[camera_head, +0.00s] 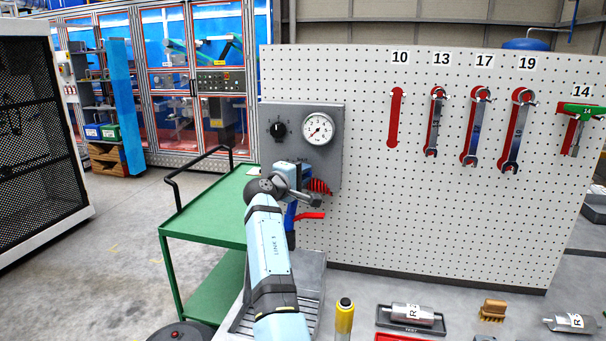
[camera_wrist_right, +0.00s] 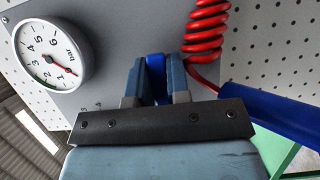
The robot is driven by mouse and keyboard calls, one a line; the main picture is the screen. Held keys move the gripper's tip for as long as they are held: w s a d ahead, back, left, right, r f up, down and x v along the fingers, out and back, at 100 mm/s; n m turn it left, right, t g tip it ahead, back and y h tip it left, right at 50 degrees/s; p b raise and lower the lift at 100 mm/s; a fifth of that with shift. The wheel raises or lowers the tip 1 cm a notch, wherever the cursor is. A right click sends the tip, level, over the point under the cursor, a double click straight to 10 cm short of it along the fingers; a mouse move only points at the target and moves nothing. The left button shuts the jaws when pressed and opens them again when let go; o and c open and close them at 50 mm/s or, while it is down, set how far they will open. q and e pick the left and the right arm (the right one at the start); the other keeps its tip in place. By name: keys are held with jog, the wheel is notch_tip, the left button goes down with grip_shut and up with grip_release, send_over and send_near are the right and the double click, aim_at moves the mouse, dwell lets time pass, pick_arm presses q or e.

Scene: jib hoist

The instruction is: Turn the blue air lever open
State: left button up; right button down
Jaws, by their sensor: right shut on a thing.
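The blue air lever (camera_wrist_right: 155,68) stands out from the grey air panel (camera_head: 332,165), below the gauge. In the right wrist view it sits between the two fingers of my right gripper (camera_wrist_right: 156,88), which is shut on it. In the head view the right gripper (camera_head: 302,178) is at the lower part of the panel, and my wrist and gripper hide the lever there. The round white pressure gauge (camera_head: 318,127) is above the gripper and also shows in the right wrist view (camera_wrist_right: 52,53). My left gripper is not in view.
A red coiled hose (camera_wrist_right: 205,32) hangs close beside the fingers. A blue tool body (camera_wrist_right: 268,110) is near the gripper's right side. A black knob (camera_head: 279,129) is left of the gauge. Wrenches (camera_head: 433,122) hang on the pegboard (camera_head: 380,220). A green cart (camera_head: 205,215) stands left.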

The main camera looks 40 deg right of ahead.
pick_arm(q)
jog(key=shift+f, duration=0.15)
pick_arm(e)
jog(key=shift+f, duration=0.1)
jog(key=shift+f+m+b, duration=0.25)
jog(key=shift+m+b, duration=0.25)
jog(key=shift+f+m+y+b, duration=0.45)
jog(key=shift+m+y+b, duration=0.2)
jog(key=shift+m, duration=0.25)
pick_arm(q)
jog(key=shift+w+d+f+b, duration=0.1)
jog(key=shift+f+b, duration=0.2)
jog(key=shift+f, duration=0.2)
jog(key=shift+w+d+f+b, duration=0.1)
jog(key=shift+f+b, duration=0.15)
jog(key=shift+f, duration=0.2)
pick_arm(e)
jog(key=shift+w+a+f+m+y, duration=0.2)
jog(key=shift+f+m+y, duration=0.2)
jog(key=shift+m, duration=0.35)
jog(key=shift+w+a+f+m+y, duration=0.2)
jog(key=shift+m+y, duration=0.25)
jog(key=shift+m, duration=0.3)
jog(key=shift+d, duration=0.1)
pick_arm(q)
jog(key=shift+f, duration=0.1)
